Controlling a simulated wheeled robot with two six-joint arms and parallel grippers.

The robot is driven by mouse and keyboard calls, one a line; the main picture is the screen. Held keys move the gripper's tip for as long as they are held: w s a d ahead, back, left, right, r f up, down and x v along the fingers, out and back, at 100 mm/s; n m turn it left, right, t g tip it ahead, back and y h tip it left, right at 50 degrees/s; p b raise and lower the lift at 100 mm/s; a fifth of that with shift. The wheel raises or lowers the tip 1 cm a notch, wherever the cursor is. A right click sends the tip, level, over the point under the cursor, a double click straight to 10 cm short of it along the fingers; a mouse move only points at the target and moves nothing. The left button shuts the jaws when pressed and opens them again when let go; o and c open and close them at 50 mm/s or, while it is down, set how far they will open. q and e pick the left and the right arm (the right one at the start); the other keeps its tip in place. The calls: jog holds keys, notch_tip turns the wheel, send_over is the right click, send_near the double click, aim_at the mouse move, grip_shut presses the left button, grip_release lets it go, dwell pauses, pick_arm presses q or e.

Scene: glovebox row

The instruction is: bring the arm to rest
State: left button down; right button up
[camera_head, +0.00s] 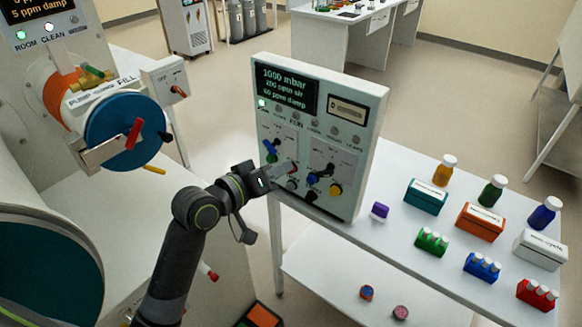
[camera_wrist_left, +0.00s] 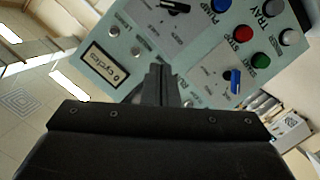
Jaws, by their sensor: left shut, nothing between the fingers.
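My left arm comes in from the lower left in the head view, raised and bent. Its gripper (camera_head: 288,172) is shut and empty, in front of the control panel (camera_head: 368,110). In the left wrist view the closed fingers (camera_wrist_left: 161,84) point at the panel (camera_wrist_left: 110,45), which looks tilted there. A red button (camera_wrist_left: 243,33), a green button (camera_wrist_left: 259,61) and a blue switch (camera_wrist_left: 235,81) show on it. I cannot tell whether the fingertips touch the panel. My right gripper is not in view.
The white table (camera_head: 410,150) beside the panel holds bottles, labelled boxes and coloured vial racks. A glovebox with a round blue door (camera_head: 108,120) stands at the left, close to my arm. A lower shelf (camera_head: 330,275) holds two small round items. Open floor (camera_head: 450,90) lies behind.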

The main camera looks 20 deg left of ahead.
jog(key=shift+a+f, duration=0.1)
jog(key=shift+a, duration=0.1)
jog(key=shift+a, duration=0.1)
